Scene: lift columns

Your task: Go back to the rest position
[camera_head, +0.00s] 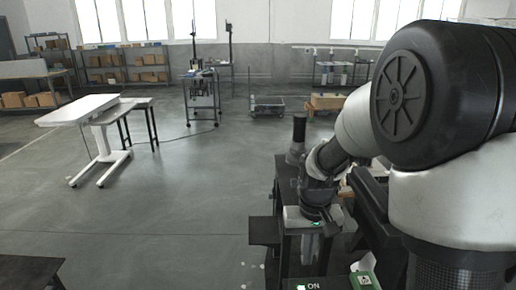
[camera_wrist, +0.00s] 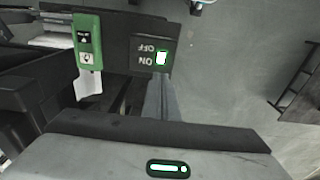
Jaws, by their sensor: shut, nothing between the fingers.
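My arm reaches down from the right side of the head view. The hand fills the bottom of the wrist view, with the gripper (camera_wrist: 162,100) shut and empty. A green control box (camera_wrist: 88,42) sits beside the panel. The gripper appears apart from both.
A white table (camera_head: 80,109) stands at the left. A dark cart (camera_head: 201,97) and a low trolley (camera_head: 267,106) stand farther back. Shelves with boxes (camera_head: 106,68) line the back wall. A dark bench corner (camera_head: 30,270) shows at lower left. The middle floor is clear.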

